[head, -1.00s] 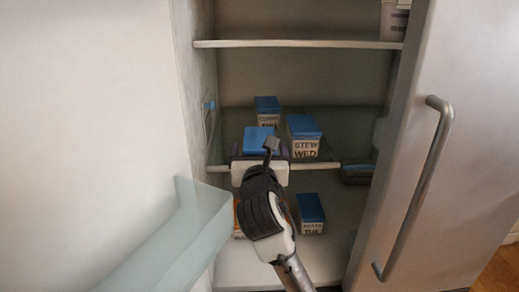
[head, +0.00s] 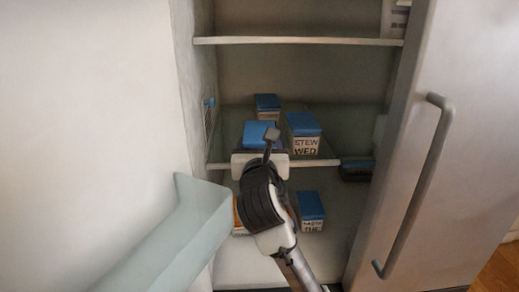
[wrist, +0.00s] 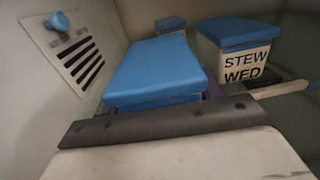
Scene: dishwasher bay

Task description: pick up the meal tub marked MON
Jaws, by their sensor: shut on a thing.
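A tub with a blue lid (head: 259,131) is in my gripper (head: 260,150) at the front edge of the middle fridge shelf. Its front label is hidden behind the gripper, so I cannot read MON on it. In the wrist view its blue lid (wrist: 155,70) fills the middle, just beyond the dark gripper body. The gripper is shut on this tub; its fingers are mostly hidden. No MON label shows in any view.
The STEW WED tub (head: 304,136) stands close on the right. Another blue-lidded tub (head: 267,104) is behind. A TUE tub (head: 312,212) is on the lower level. The upper shelf (head: 300,41) is overhead; the open door (head: 405,150) is at right.

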